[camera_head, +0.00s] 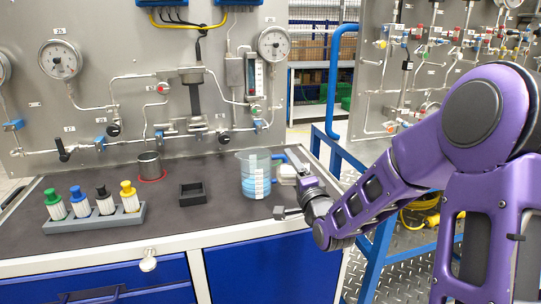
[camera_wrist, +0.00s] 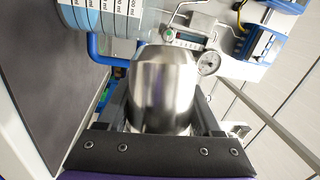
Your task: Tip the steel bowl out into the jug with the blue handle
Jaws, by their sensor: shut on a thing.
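The steel bowl (camera_wrist: 165,88) fills the middle of the wrist view, between the two fingers of my gripper (camera_wrist: 162,105), which is shut on it. In the head view the bowl (camera_head: 287,174) is small and partly hidden, close to the right side of the jug, by its handle. My gripper (camera_head: 301,188) is there too, at the bench's right end. The clear jug (camera_head: 255,178) stands upright with blue liquid in it and its blue handle (camera_head: 278,157) toward the bowl. The jug (camera_wrist: 112,18) is at the wrist view's top left. The bowl's inside is hidden.
A black square holder (camera_head: 192,194) lies left of the jug. A grey rack (camera_head: 97,218) holds several coloured-capped bottles. The gauge panel with pipes stands behind; a blue rail (camera_head: 334,80) rises at right.

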